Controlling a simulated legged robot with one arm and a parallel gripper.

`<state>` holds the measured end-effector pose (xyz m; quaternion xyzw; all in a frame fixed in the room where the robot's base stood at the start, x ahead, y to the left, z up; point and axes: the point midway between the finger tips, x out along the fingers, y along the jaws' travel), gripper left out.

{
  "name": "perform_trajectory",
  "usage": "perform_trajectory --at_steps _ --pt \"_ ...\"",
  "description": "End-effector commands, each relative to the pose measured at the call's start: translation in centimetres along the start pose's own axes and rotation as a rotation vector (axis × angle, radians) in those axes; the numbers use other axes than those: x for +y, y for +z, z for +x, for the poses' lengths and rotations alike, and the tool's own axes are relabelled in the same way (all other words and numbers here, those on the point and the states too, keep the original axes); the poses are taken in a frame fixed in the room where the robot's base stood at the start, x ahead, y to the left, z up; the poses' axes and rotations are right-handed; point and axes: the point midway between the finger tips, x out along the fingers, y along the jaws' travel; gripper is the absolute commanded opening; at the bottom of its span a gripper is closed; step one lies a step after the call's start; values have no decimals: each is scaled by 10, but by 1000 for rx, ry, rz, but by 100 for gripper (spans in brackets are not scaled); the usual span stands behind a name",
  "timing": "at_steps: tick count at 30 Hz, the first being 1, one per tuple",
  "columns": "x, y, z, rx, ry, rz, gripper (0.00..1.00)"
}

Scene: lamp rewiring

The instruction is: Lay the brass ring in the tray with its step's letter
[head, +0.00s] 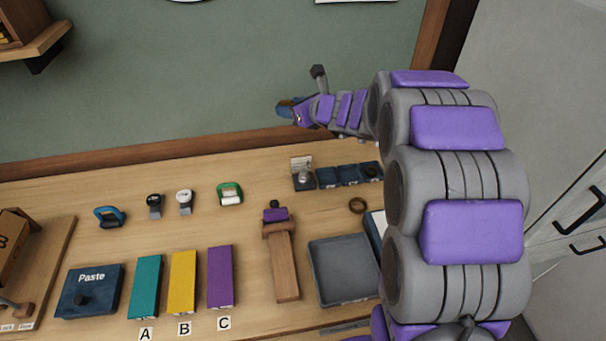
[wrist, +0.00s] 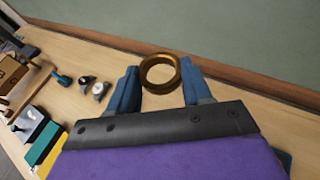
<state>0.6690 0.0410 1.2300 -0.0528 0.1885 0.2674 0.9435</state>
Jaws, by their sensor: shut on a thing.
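In the wrist view my gripper (wrist: 158,82) has its two blue fingers shut on the brass ring (wrist: 147,80), which sits between the fingertips with its hole showing. In the head view my gripper (head: 287,108) is raised in front of the green wall, above the back of the table; the ring is hard to make out there. Small dark blue trays (head: 350,174) stand in a row at the back right of the table, below and right of my gripper.
A wooden stand (head: 284,265), teal, yellow and purple blocks labelled A, B, C (head: 183,282), a Paste box (head: 90,290) and several small tools stand to the left.

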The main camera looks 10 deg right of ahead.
Motion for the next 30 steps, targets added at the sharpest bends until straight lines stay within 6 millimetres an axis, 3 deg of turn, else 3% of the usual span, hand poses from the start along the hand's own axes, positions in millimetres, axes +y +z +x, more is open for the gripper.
perform_trajectory --at_steps 6,11,19,30 --pt "-7 -2 35 1 165 -69 15" --pt "-14 -18 52 0 271 -111 15" --pt "-33 -74 71 3 421 -169 15" --pt "-61 -164 73 1 552 -228 15"
